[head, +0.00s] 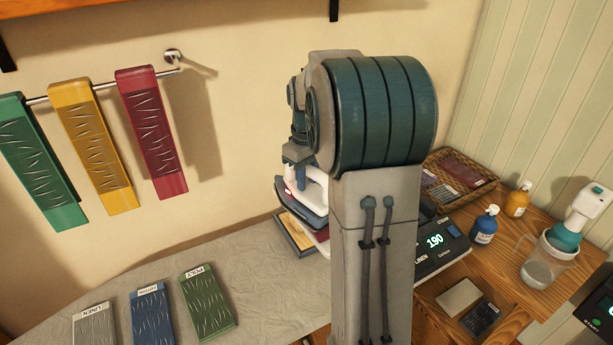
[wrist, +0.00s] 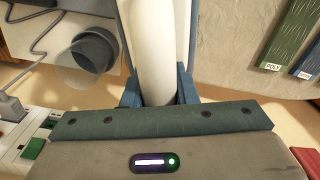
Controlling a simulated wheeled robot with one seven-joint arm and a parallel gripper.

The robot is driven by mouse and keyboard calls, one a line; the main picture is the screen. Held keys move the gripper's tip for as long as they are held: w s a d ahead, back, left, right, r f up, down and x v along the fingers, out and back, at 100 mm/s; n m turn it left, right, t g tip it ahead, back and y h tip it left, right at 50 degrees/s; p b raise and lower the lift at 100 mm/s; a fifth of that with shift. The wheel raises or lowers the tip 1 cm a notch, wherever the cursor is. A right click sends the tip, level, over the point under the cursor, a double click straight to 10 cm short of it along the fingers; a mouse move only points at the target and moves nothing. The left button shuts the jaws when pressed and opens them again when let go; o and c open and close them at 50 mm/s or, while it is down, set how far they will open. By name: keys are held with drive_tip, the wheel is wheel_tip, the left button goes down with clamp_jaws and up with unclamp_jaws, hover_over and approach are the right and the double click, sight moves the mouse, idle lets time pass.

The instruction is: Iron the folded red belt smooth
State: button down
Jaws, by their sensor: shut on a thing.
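The red belt (head: 150,135) hangs folded over the wall rod, with crease marks down its front. It is the rightmost of three hanging belts. My gripper (head: 297,165) is shut on the white handle of an iron (head: 314,188), well to the right of the red belt. The iron has a dark blue lower body and is over a small framed pad at the board's back edge. I cannot tell if it touches the pad. In the wrist view, the fingers of my gripper (wrist: 158,92) clasp the white handle (wrist: 154,45). My arm hides part of the iron.
Green (head: 38,165) and yellow (head: 95,145) belts hang beside the red one. Several labelled fabric pieces (head: 207,300) lie on the grey ironing board (head: 255,265). A control unit (head: 440,242) showing 190, bottles, a basket (head: 465,178) and a jug (head: 545,262) stand right.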

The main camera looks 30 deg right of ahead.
idle(0.6)
drive_tip(key=shift+r+p, duration=2.4)
drive_tip(key=shift+r, duration=0.65)
